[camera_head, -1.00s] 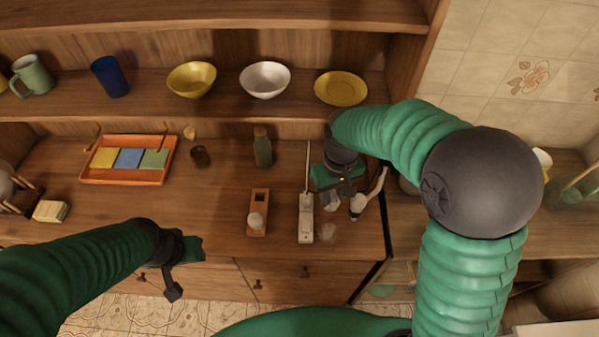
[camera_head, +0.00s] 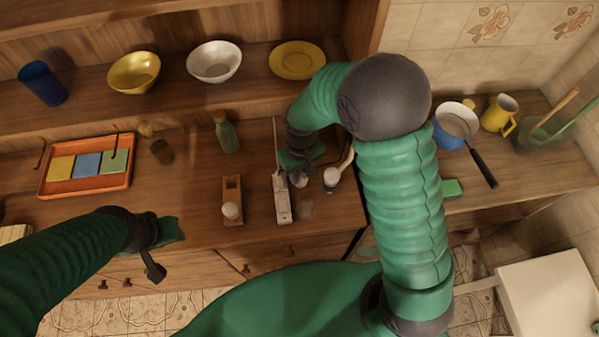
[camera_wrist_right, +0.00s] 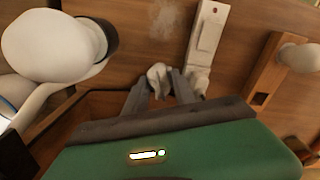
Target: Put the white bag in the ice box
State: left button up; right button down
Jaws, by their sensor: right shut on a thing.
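A small white bag (camera_wrist_right: 158,75) is pinched between the fingertips of my right gripper (camera_wrist_right: 160,88) in the right wrist view. In the head view the right gripper (camera_head: 298,170) is over the right part of the wooden counter, and the bag (camera_head: 299,180) shows as a small pale patch below it. I cannot tell whether the bag is clear of the counter. My left gripper (camera_head: 162,250) is open and empty in front of the counter's edge. A white box-like thing (camera_head: 545,290) stands at the lower right; I cannot tell if it is the ice box.
A white device with a rod (camera_head: 281,200), a wooden block (camera_head: 232,203) and a white-and-black object (camera_head: 332,178) are close to the right gripper. A blue pot (camera_head: 456,122) and yellow jug (camera_head: 499,113) stand on the right counter. An orange tray (camera_head: 88,165) is at left.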

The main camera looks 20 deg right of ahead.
jog(key=shift+f, duration=0.35)
jog(key=shift+a, duration=0.2)
jog(key=c, duration=1.3)
grip_release()
jog(key=shift+a, duration=0.2)
jog(key=shift+o, duration=1.3)
jog(key=shift+d, duration=0.15)
